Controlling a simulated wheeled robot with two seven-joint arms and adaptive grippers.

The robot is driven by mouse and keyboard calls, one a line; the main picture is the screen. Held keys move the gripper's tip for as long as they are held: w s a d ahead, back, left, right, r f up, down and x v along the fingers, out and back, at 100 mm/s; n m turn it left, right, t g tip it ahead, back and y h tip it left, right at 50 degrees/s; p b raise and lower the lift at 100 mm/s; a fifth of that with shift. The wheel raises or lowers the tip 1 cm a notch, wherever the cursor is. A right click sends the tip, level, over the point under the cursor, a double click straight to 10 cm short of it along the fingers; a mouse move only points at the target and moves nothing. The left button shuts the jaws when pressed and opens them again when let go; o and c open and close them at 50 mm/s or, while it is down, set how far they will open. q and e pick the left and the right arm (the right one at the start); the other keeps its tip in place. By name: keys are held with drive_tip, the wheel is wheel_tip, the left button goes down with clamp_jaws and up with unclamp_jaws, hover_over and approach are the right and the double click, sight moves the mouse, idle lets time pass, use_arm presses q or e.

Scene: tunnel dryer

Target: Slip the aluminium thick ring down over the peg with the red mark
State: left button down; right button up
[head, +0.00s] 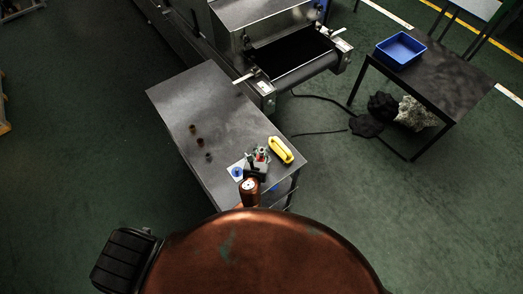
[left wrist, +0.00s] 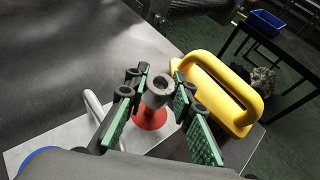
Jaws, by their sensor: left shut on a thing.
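The aluminium thick ring (left wrist: 158,92) is a short grey cylinder with a hole, seen from above between the fingertips in the left wrist view. My left gripper (left wrist: 160,88) has green pads and is shut on it. The red mark (left wrist: 150,118) shows just below the ring. The peg at the red mark is mostly hidden by the ring and fingers, and I cannot tell whether the ring is around it or above it. In the head view my left gripper (head: 259,158) is over the near end of the table. My right gripper is not in view.
A yellow handled object (left wrist: 215,90) lies close right of the gripper. A white sheet (left wrist: 55,140) with a blue mark (left wrist: 40,160) lies to the left. Small dark pieces (head: 199,142) stand farther along the grey table (head: 190,95), which is otherwise mostly clear. A blue bin (head: 400,50) stands on another table.

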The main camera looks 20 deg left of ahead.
use_arm(q)
drive_tip(key=shift+f+b, duration=0.6)
drive_tip(key=shift+f, duration=0.25)
drive_tip(key=c, duration=1.6)
unclamp_jaws()
drive_tip(key=shift+f, duration=0.1)
drive_tip(key=shift+s, duration=0.1)
drive_tip(key=v, duration=1.2)
